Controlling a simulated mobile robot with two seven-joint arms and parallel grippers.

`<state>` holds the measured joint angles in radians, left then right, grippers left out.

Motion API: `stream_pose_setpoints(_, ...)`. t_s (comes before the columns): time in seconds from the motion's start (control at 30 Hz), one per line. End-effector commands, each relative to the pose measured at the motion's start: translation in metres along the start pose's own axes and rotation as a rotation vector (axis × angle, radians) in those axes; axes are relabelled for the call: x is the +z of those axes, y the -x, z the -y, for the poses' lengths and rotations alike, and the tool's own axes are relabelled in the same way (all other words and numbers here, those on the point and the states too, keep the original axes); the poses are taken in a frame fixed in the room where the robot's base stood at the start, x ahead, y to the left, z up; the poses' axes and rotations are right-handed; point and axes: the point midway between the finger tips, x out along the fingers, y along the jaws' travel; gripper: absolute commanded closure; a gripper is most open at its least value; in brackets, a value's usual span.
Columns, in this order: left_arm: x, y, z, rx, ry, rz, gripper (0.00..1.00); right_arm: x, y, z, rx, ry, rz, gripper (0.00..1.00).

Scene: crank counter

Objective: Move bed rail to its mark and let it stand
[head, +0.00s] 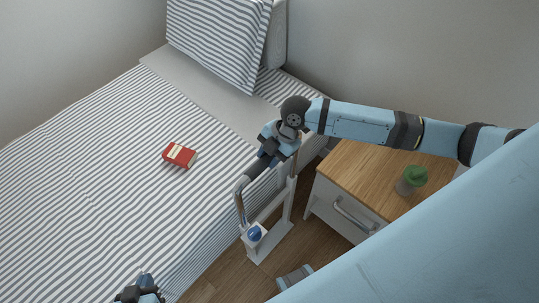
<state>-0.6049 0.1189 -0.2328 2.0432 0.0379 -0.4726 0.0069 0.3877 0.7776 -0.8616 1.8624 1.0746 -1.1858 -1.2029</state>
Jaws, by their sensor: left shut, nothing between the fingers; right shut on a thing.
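The bed rail (291,199) is a white frame with metal uprights and a dark padded top, beside the bed's right edge. A blue round part (254,233) shows on its near lower end. My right gripper (270,156) is shut on the top of the rail, and the wrist hides part of it. Whether the rail's foot touches the floor is hard to tell. My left gripper (140,291) is at the bottom edge of the head view, shut and empty, partly cut off. I cannot make out a mark for the rail.
The bed (90,205) has striped bedding, a striped pillow (218,38) and a red book (180,155). A wooden-topped nightstand (365,170) with a potted plant (412,179) stands right of the rail. A grey-blue striped item (294,277) lies on the floor (240,275).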

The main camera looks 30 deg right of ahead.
Motion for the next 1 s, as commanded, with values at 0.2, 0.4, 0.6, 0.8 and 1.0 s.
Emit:
stream_pose_setpoints(0.2,-0.001,0.001,0.0,0.0,-0.004,-0.003,1.0,-0.001,0.002,-0.001,0.001,0.001,-0.001,1.0)
stream_pose_setpoints(0.4,0.0,0.001,0.0,0.0,-0.005,-0.003,1.0,-0.001,0.002,-0.001,0.001,0.001,-0.001,0.64)
stream_pose_setpoints(0.6,0.0,0.001,0.001,0.001,-0.007,-0.002,1.0,-0.001,0.002,-0.001,0.001,0.001,0.0,0.56)
stream_pose_setpoints(0.8,0.0,0.002,0.001,0.001,-0.008,-0.001,1.0,-0.001,0.007,-0.001,0.001,0.001,0.0,0.56)
stream_pose_setpoints(1.0,-0.002,0.003,0.001,0.0,-0.01,-0.003,1.0,0.0,0.04,-0.001,0.002,0.001,0.002,0.56)
